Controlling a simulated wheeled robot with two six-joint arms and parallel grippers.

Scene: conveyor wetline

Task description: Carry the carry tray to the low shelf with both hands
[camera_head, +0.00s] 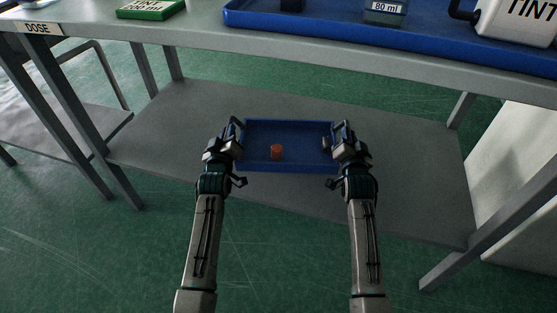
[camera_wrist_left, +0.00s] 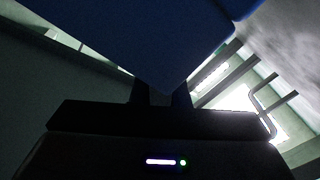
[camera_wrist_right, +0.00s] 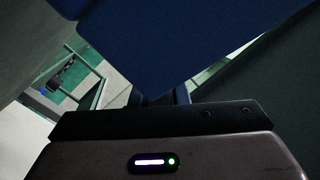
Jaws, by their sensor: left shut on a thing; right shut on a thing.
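The blue carry tray (camera_head: 290,167) is at the low shelf (camera_head: 180,125) under the table in the head view. A small orange-red cylinder (camera_head: 277,152) stands in it, left of centre. My left gripper (camera_head: 237,135) is shut on the tray's left end, and my right gripper (camera_head: 343,137) is shut on its right end. A small dark thing by the right gripper, inside the tray, is partly hidden. The tray's blue surface fills the upper part of the left wrist view (camera_wrist_left: 130,35) and the right wrist view (camera_wrist_right: 180,40). I cannot tell whether the tray touches the shelf.
The table top (camera_head: 200,38) overhangs the shelf's back. Table legs stand at the left and right (camera_head: 450,262). The shelf is bare on both sides of the carry tray.

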